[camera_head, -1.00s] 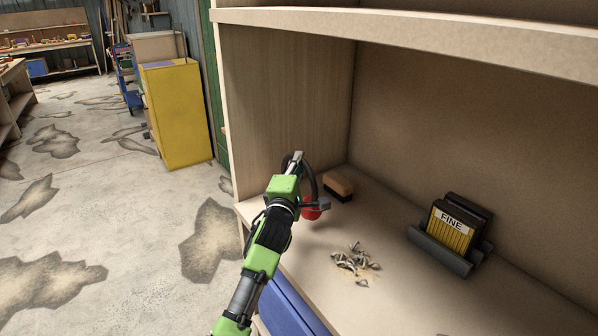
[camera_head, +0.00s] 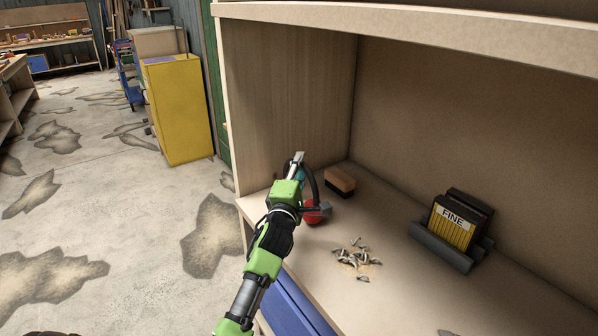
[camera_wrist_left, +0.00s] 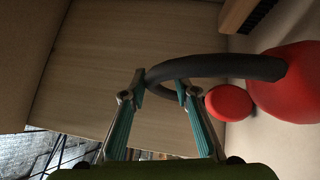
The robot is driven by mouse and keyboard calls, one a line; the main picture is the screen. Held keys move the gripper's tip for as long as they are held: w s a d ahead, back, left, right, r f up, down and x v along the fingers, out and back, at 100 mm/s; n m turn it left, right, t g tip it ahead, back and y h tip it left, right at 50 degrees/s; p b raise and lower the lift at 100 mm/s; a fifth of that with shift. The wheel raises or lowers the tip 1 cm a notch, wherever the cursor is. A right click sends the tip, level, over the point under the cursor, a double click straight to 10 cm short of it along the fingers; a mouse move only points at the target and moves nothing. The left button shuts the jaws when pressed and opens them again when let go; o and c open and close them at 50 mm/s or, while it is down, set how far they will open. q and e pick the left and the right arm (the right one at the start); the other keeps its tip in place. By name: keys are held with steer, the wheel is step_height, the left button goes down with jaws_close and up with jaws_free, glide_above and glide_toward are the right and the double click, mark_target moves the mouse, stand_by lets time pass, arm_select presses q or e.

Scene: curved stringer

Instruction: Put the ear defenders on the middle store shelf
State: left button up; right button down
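The ear defenders, red cups on a dark curved headband, stand on the lower wooden surface (camera_head: 400,270) of the shelf unit, near its left side wall. One red cup (camera_head: 312,213) shows in the head view, partly hidden by my arm. My left gripper (camera_head: 297,158) is at the top of the headband. In the left wrist view the headband (camera_wrist_left: 215,68) arcs leftward from the large near cup (camera_wrist_left: 290,85), and the smaller-looking far cup (camera_wrist_left: 229,102) is behind. My left fingertips (camera_wrist_left: 160,85) are apart, on either side of the band's bend, with a visible gap. My right gripper is not in view.
A brown-and-black brush (camera_head: 340,181) lies behind the ear defenders. A pile of small metal pieces (camera_head: 356,254) and a dark holder labelled FINE (camera_head: 452,233) are to the right. An upper shelf board (camera_head: 420,25) overhangs. A yellow cabinet (camera_head: 180,110) stands on the floor left.

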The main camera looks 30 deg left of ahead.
arm_select(q)
steer(key=b+v, duration=0.1)
steer(key=v, duration=1.1)
steer(key=shift+r, duration=0.2)
